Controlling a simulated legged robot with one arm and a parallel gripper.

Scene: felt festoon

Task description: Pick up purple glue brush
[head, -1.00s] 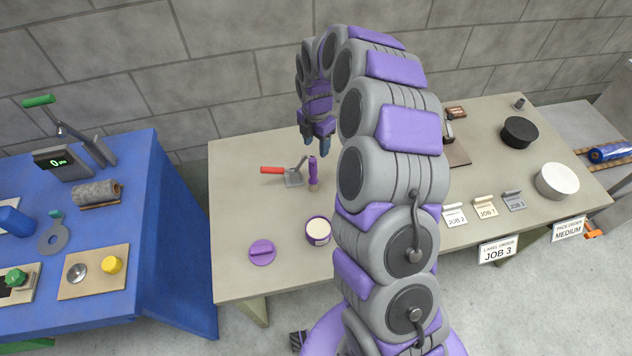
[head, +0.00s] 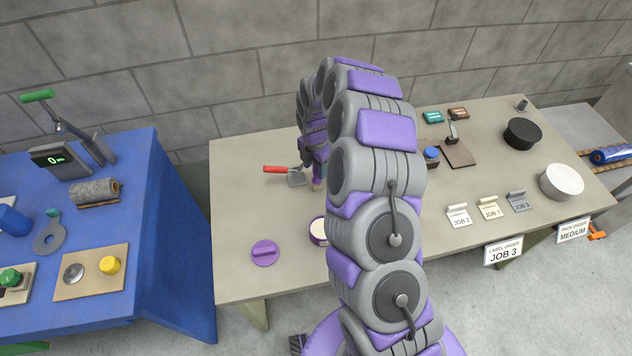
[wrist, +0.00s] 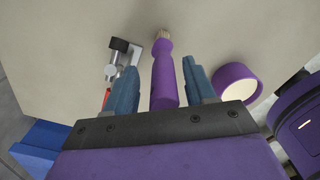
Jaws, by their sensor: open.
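The purple glue brush (wrist: 163,78) stands between the two blue fingers of my gripper (wrist: 163,85) in the wrist view, with its pale bristle tip pointing away from the palm. A gap shows on each side of the handle, so the gripper is open around it. In the head view my gripper (head: 317,168) is lowered over the brush on the beige table (head: 250,205).
A red-handled metal tool (head: 290,174) lies just left of the gripper. A purple-rimmed glue pot (head: 318,231) and a purple lid (head: 265,253) are nearer the front edge. A blue table (head: 130,200) stands at left. The table's left rear is clear.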

